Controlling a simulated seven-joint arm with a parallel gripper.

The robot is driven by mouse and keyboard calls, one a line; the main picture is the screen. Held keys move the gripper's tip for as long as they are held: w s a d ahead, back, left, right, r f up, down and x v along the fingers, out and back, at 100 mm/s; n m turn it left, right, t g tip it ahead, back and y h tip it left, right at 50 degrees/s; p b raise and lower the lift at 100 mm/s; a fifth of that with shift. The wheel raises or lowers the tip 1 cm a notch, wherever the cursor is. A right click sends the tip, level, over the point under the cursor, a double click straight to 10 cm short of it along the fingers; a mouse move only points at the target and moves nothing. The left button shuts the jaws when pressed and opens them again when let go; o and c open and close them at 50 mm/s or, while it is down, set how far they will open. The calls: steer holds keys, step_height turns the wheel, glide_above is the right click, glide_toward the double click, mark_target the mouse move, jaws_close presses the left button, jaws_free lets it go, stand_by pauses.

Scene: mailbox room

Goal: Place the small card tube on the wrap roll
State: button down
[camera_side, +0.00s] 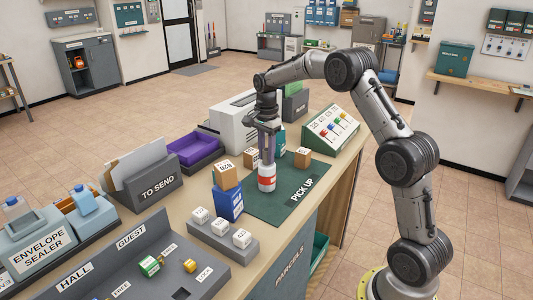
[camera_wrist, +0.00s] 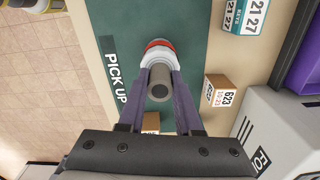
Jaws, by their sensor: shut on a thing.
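My gripper (camera_wrist: 160,68) is shut on the small card tube (camera_wrist: 159,84), a grey-brown cylinder with a dark hole in its end, held upright between the two purple fingers. In the side view my gripper (camera_side: 267,160) points straight down over the wrap roll (camera_side: 267,181), and the fingers hide most of the tube. The wrap roll is white with a red band and stands on the green pick-up mat (camera_side: 283,199). In the wrist view the wrap roll (camera_wrist: 158,53) shows just past the tube, partly covered by the fingers. Whether tube and roll touch, I cannot tell.
A cardboard box (camera_side: 225,176) sits on a blue box (camera_side: 228,204) left of the roll. Small cardboard boxes (camera_side: 302,158) stand behind and right. A grey block with white cubes (camera_side: 221,227) is in front. The mat's right part is clear.

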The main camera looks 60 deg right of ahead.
steer(key=shift+f, duration=0.15)
steer(key=c, duration=0.6)
jaws_free()
